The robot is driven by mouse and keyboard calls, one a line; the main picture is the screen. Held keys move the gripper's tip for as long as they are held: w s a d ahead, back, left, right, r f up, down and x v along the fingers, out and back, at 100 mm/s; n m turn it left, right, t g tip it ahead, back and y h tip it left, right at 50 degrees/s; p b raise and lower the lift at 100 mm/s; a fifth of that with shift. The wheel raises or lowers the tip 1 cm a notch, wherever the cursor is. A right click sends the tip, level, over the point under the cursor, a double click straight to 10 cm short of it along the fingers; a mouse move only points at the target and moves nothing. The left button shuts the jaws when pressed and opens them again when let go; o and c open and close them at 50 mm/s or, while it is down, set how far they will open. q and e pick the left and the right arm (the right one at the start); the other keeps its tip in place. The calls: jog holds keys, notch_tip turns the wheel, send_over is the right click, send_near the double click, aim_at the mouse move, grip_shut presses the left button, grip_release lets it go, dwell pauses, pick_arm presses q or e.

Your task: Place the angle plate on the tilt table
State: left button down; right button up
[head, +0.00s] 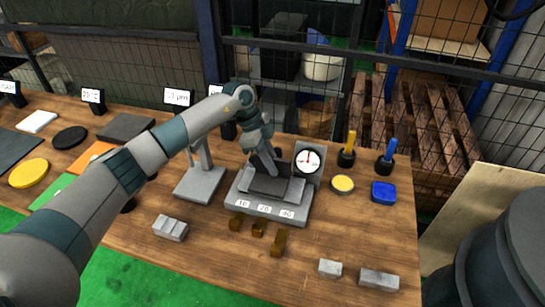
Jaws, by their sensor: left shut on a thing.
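The tilt table (240,207) is a grey base near the middle of the bench, with number labels such as 10 and 20 along its front edge. A dark grey piece, which looks like the angle plate (268,186), is at the top of the tilt table. My left gripper (267,163) reaches in from the left and points down at it, shut on its upper part. The gripper hides part of the piece, and I cannot tell whether its underside fully touches the table. My right gripper is not in view.
A dial gauge (308,161) stands close behind the tilt table on the right. A grey stand (199,185) is on the left. Small brown blocks (258,228) lie in front, with metal blocks (379,280) near the front edge. A blue box (383,192) and yellow disc (343,184) lie right.

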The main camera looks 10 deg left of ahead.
pick_arm(q)
jog(key=shift+w+f, duration=0.1)
jog(key=shift+f, duration=0.5)
jog(key=c, duration=2.1)
grip_release()
jog(key=shift+f, duration=0.3)
jog(key=shift+s+r, duration=0.1)
jog(key=shift+s, duration=0.1)
jog(key=shift+w+r, duration=0.1)
jog(key=b+v, duration=0.3)
jog(key=v, duration=0.7)
jog(key=shift+a+r+b, duration=0.1)
jog(key=shift+r+b, duration=0.1)
jog(key=shift+b, duration=0.2)
jog(key=shift+a+r, duration=0.1)
jog(key=shift+r, duration=0.25)
jog(key=shift+a+r, duration=0.15)
jog(key=shift+r, duration=0.25)
